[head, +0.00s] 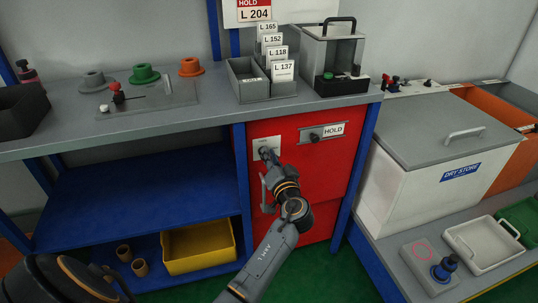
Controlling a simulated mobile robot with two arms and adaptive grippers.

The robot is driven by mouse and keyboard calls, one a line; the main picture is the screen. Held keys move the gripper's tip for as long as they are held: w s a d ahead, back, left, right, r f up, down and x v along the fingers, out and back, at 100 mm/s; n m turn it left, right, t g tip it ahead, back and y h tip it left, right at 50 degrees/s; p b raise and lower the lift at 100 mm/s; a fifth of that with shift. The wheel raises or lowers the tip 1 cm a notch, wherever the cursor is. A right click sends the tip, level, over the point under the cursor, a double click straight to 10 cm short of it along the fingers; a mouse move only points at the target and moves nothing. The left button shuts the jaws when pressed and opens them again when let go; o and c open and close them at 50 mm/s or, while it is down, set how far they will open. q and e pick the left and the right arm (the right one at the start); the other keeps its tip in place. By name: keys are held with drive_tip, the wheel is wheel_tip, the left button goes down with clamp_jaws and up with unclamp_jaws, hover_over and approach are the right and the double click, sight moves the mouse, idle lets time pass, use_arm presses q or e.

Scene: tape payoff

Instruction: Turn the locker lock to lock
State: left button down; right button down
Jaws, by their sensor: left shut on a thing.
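The red locker (325,185) stands under the right end of the bench. A pale lock plate (258,143) is at the upper left of its front. My left gripper (268,156) reaches up from below and is shut at this plate, on the small lock part there. The gripper's fingers cover most of that part, so its turn angle cannot be read. A grey vertical handle (265,193) shows left of my wrist. My right gripper is not in view.
The bench top (205,110) above holds a grey card holder (250,85), a clear-sided box (332,50) and several coloured flanged pieces. A blue shelf (140,195) is open to the left, with a yellow bin (200,248) below. A white DRY STORE chest (400,185) stands right.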

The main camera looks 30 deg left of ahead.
use_arm(q)
drive_tip(key=shift+w+a+f+m+p, duration=0.15)
drive_tip(key=shift+m+p, duration=0.8)
drive_tip(key=shift+m, duration=1.5)
drive_tip(key=shift+w+d+r+m+p, duration=0.1)
drive_tip(key=shift+m+p, duration=0.8)
drive_tip(key=shift+m, duration=1.55)
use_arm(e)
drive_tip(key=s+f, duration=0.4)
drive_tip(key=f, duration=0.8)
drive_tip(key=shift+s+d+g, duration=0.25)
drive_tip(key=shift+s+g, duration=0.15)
use_arm(q)
drive_tip(key=shift+a, duration=0.1)
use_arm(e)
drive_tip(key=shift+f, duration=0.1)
use_arm(q)
drive_tip(key=c, duration=1.4)
unclamp_jaws()
drive_tip(key=v, duration=1.2)
drive_tip(key=shift+w+f, duration=0.15)
drive_tip(key=shift+f, duration=0.25)
